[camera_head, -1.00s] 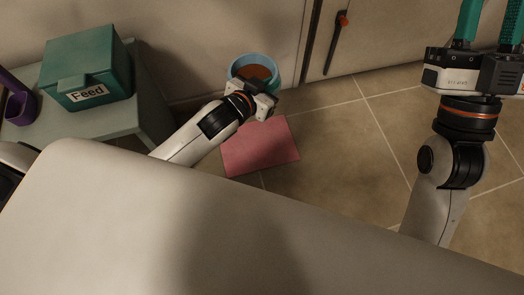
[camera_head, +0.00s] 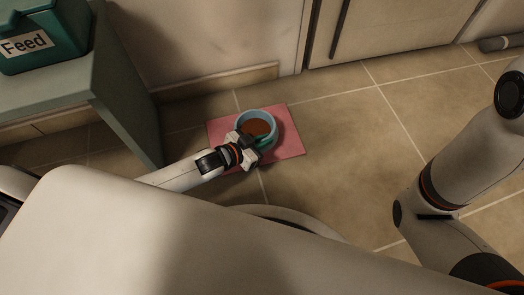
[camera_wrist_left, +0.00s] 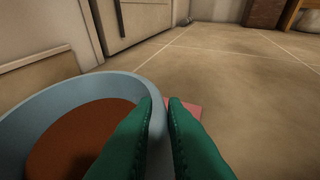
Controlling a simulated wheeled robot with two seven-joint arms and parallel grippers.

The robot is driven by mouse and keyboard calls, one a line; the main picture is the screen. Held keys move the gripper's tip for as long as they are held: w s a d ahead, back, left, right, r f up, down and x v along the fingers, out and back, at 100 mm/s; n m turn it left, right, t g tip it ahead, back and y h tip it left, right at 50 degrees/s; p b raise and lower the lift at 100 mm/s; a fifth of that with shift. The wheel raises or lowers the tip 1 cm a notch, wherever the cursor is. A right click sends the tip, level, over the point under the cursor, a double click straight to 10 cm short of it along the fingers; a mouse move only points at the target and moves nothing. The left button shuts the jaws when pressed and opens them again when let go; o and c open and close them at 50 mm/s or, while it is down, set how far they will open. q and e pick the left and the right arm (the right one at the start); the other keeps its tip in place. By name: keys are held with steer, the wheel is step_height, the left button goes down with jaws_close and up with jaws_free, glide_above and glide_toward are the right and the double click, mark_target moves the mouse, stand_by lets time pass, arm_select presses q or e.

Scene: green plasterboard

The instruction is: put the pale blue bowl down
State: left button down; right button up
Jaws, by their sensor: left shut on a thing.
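The pale blue bowl (camera_head: 273,121) with brown contents is over the pink mat (camera_head: 288,147) on the floor in the head view. I cannot tell whether its base touches the mat. My left gripper (camera_head: 255,143) is shut on the bowl's near rim. In the left wrist view, the green fingers of the gripper (camera_wrist_left: 168,110) pinch the rim of the bowl (camera_wrist_left: 90,88), and the brown contents look level. A bit of the mat (camera_wrist_left: 191,108) shows behind the fingers. My right gripper is out of view; only its arm shows at right.
A grey-green side table (camera_head: 110,75) with a teal Feed box (camera_head: 40,35) stands at the left. A pale cabinet (camera_head: 410,25) lines the back. The tiled floor (camera_head: 340,130) right of the mat is clear.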

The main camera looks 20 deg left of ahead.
arm_select(q)
step_height(320, 180, down, 5)
steer(key=b, duration=0.3)
steer(key=shift+r, duration=0.2)
steer(key=c, duration=1.9)
jaws_free()
steer(key=shift+f, duration=0.1)
steer(key=o, duration=0.4)
